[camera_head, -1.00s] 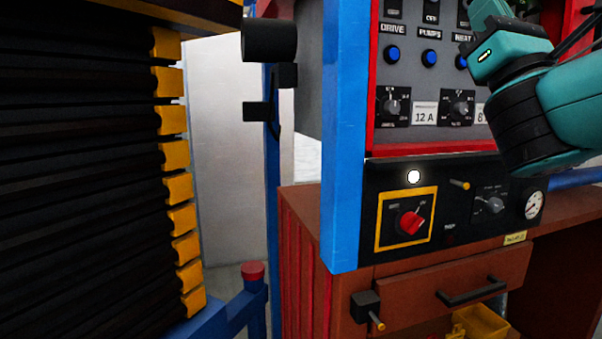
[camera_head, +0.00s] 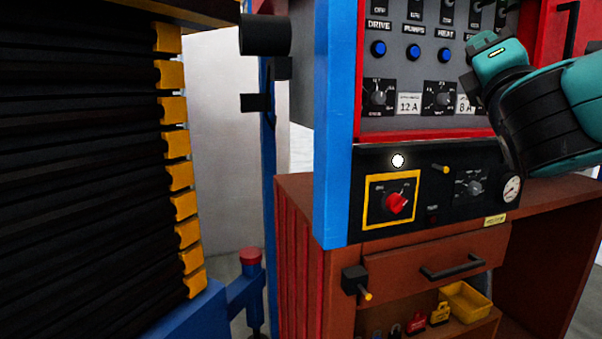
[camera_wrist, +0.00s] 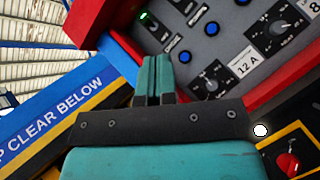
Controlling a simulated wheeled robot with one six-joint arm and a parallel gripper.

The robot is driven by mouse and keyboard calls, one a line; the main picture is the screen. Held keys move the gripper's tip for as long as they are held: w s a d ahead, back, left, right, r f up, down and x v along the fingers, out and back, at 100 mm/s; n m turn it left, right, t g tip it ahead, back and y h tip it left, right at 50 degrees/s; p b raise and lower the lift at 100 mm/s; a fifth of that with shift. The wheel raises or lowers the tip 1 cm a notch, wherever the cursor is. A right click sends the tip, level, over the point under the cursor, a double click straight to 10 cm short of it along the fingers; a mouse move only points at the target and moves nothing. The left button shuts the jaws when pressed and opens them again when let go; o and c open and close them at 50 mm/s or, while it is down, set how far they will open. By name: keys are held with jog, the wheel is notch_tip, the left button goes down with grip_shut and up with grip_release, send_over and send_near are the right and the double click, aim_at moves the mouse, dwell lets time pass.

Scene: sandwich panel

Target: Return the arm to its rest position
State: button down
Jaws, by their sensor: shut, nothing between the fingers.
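My gripper (camera_wrist: 154,78) shows in the wrist view with its two teal fingers together and nothing between them. It points towards the grey control panel (camera_wrist: 215,45), apart from it as far as I can tell. In the head view, my teal and black arm (camera_head: 560,110) is bent at the right, in front of the right part of the panel (camera_head: 425,105). The fingers cannot be made out there.
A blue post (camera_head: 336,130) stands left of the panel. A black lower panel with a red rotary switch (camera_head: 397,203) sits above a brown drawer (camera_head: 435,262). A yellow bin (camera_head: 466,302) and small padlocks lie below. Black slats with yellow ends (camera_head: 80,170) fill the left.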

jog(key=a+f+m+g+y, duration=0.25)
jog(key=f+m+g, duration=0.9)
jog(key=f, duration=0.75)
jog(key=s+a+f+m+g+y, duration=0.1)
jog(key=s+a+f+m+g, duration=0.1)
jog(key=s, duration=0.6)
jog(key=s+a+f+m+g+y, duration=0.1)
jog(key=s+a+f+m+g, duration=0.1)
jog(key=s+a+f+g, duration=0.2)
jog(key=s+a+f+m+g+y, duration=0.1)
jog(key=s+a+f+m+g, duration=0.1)
jog(key=s+f+g, duration=0.5)
jog(key=s+g, duration=0.1)
jog(key=s, duration=0.4)
jog(key=shift+s+a, duration=0.35)
jog(key=shift+a, duration=0.05)
jog(key=shift+m+y, duration=0.25)
